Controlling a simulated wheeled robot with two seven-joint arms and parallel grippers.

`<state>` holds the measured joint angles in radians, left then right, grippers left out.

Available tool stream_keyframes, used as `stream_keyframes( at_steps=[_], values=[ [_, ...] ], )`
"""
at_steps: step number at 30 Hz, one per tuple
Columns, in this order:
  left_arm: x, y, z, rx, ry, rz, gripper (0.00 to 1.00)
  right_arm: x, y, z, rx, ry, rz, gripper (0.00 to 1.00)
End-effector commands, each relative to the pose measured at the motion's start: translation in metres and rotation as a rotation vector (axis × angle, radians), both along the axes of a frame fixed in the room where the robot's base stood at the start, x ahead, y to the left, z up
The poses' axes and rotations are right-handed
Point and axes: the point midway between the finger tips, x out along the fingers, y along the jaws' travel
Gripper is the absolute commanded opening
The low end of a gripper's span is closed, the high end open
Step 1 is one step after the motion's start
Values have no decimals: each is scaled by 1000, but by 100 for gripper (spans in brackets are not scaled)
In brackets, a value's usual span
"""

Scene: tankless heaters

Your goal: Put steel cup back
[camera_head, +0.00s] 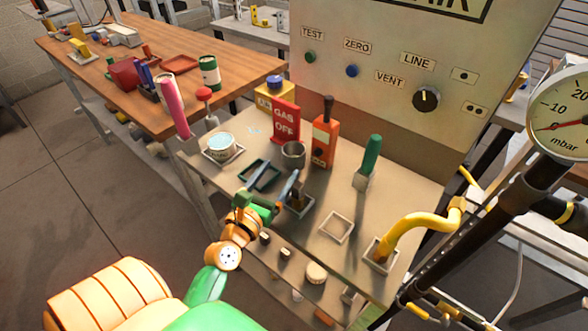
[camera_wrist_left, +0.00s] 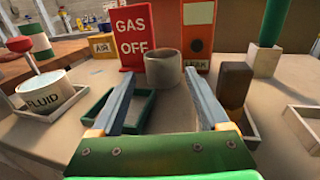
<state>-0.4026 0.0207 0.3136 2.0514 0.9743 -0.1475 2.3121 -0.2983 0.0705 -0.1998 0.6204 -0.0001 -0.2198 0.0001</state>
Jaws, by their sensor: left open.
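The steel cup (camera_head: 293,154) is a small grey cylinder standing upright on the bench, in front of the red GAS OFF sign (camera_head: 286,121). In the left wrist view the cup (camera_wrist_left: 163,70) is just beyond my fingertips, about centred between them. My left gripper (camera_head: 275,178) is open and empty; its two blue-grey fingers (camera_wrist_left: 160,84) point toward the cup and do not hold it. A dark green tray (camera_head: 247,182) lies left of the cup and looks empty. A pale square tray (camera_head: 322,228) on the right is empty. My right gripper is not in view.
An orange device (camera_head: 325,140) stands close right of the cup. A dark brown block in a holder (camera_wrist_left: 236,84) is right of my fingers. A FLUID cup (camera_head: 222,146) is at left. A yellow bent handle (camera_head: 420,222) rises at right.

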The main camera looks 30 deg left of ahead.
Motion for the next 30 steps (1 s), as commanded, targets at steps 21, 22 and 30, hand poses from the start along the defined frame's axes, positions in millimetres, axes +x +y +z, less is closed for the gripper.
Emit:
stream_keyframes(
  at_steps=[21, 22, 30],
  values=[
    [67, 10, 4, -1, 2, -2, 54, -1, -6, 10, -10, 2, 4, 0],
    [67, 10, 4, -1, 2, -2, 46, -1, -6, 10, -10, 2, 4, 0],
    [66, 10, 5, -1, 1, -2, 0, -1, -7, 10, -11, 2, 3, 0]
  ],
)
